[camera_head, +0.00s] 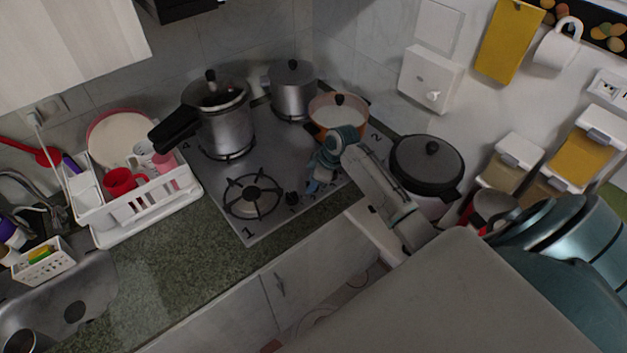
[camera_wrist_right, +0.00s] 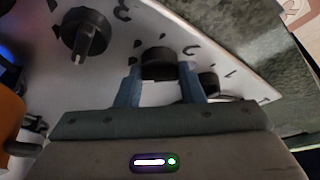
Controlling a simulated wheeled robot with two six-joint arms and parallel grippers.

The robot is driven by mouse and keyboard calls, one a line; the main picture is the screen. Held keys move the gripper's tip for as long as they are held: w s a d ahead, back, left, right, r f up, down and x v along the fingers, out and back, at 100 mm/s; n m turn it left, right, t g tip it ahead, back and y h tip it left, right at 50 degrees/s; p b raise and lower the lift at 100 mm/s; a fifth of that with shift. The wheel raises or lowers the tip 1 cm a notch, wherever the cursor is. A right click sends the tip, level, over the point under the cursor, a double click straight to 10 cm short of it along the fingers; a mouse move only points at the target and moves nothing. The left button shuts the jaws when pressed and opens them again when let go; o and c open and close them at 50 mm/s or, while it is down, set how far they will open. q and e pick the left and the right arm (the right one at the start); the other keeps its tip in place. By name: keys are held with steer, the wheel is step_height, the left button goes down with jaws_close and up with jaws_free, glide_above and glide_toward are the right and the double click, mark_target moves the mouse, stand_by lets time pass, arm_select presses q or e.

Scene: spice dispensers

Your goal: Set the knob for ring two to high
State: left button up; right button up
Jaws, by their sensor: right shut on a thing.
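The steel hob (camera_head: 272,150) has printed ring numbers, with a 2 at its right edge and a 1 at its front corner. A black knob (camera_head: 292,198) shows beside my right gripper (camera_head: 318,184), which is low over the hob's front edge. In the right wrist view, my right gripper (camera_wrist_right: 160,82) is shut on a black knob (camera_wrist_right: 158,62), one finger on each side. A larger-looking knob (camera_wrist_right: 88,36) is to its left, and another knob (camera_wrist_right: 208,82) is just right of the fingers. I cannot read the held knob's setting. My left gripper is not in view.
An orange pot (camera_head: 338,112) stands close behind the gripper. A black-lidded cooker (camera_head: 428,165) stands right of my forearm. A pressure cooker (camera_head: 222,118) and a steel pot (camera_head: 293,92) stand at the back. The front-left burner (camera_head: 253,194) is bare.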

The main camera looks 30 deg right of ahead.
steer(key=o, duration=1)
steer(key=shift+d+r, duration=0.15)
steer(key=shift+r, duration=0.15)
steer(key=b+v, duration=0.3)
steer(key=v, duration=0.7)
steer(key=shift+r+b, duration=0.15)
steer(key=shift+b, duration=0.25)
